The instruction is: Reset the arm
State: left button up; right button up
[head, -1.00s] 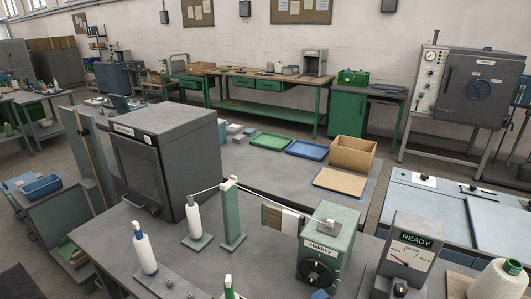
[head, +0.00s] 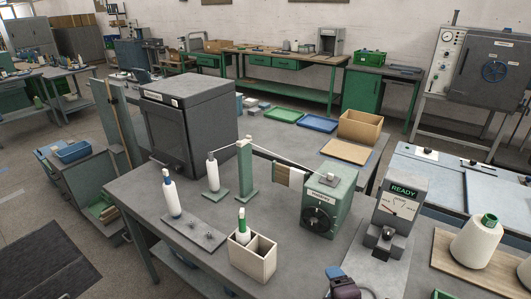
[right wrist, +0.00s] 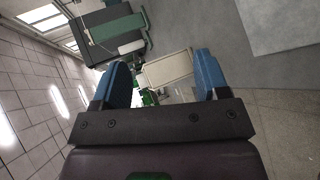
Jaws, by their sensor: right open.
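A green winder box (head: 330,205) with a dark dial stands on the grey table. A thin rod or arm (head: 280,156) runs between it and the top of a green post (head: 245,170); I cannot tell exactly how it joins. A white and brown piece (head: 289,175) sits at the winder's left side. Right of the winder, a grey unit (head: 398,205) shows READY above a gauge. My right gripper (head: 338,272) is at the bottom edge, in front of the winder and apart from it. In the right wrist view its blue fingers (right wrist: 162,78) are spread, with nothing between them. My left gripper is not seen.
A dark cabinet (head: 188,125) stands behind. A large white cone (head: 476,240) sits on a board at right. The table front between box and winder is clear.

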jog(key=s+d+f+m, duration=0.1)
jog(key=s+d+m, duration=0.1)
jog(key=m, duration=0.4)
jog(key=s+d+f+m+b, duration=0.1)
jog(key=s+d+f+m, duration=0.1)
jog(key=m, duration=0.4)
jog(key=s+d+f+m+b, duration=0.1)
jog(key=s+d+m, duration=0.3)
jog(key=s+m, duration=0.2)
jog(key=shift+f+h, duration=0.4)
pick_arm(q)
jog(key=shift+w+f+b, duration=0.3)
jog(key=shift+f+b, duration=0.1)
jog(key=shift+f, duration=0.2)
pick_arm(e)
jog(key=s+d+f+m+g+h, duration=0.1)
jog(key=s+d+f, duration=0.1)
jog(key=s+f, duration=0.2)
jog(key=s, duration=0.3)
jog(key=shift+s+d+f+m, duration=0.15)
jog(key=shift+d+f+m, duration=0.15)
jog(key=shift+d+f, duration=0.05)
